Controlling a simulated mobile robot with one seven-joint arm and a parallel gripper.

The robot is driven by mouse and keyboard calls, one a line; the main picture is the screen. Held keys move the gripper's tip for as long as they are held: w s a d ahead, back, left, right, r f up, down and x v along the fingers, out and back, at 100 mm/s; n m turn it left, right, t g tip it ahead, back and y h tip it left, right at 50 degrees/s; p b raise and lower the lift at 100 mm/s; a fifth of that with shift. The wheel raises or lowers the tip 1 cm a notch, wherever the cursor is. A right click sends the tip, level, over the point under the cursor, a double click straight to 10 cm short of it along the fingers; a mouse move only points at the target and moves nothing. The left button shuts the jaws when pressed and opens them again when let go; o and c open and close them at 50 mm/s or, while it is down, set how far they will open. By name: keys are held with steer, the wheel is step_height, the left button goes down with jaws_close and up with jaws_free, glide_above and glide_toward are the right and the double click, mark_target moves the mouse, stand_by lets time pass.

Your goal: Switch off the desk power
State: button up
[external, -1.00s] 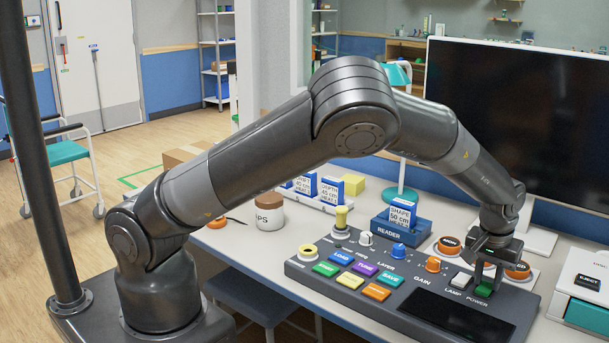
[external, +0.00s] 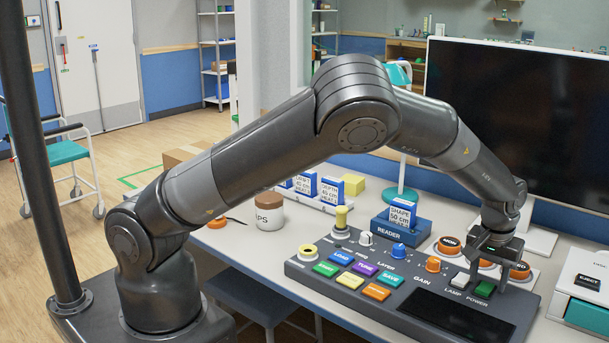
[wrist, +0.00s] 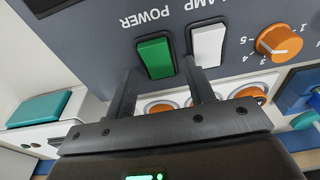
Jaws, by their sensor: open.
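The green power switch (external: 483,289) sits at the right end of the dark desk panel (external: 340,291), beside the white lamp switch (external: 460,279). In the wrist view the green switch (wrist: 155,58) lies under the POWER label, and the white switch (wrist: 207,45) is to its right. My gripper (external: 487,271) is over the right end of the panel, just above and behind the green switch. In the wrist view my gripper (wrist: 160,85) is open and empty, with its fingers spread toward the switches. I cannot tell whether a fingertip touches the panel.
An orange gain knob (external: 432,264) is left of the switches. Round orange-topped items (external: 449,246) stand behind the panel. A large monitor (external: 515,115) rises behind, and a white box with a teal front (external: 585,300) stands to the right.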

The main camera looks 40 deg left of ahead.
mark_target(485, 288)
step_height(485, 288, up, 11)
steer(key=s, duration=0.1)
steer(key=shift+s+f, duration=0.15)
steer(key=shift+s, duration=0.1)
stand_by(0.5)
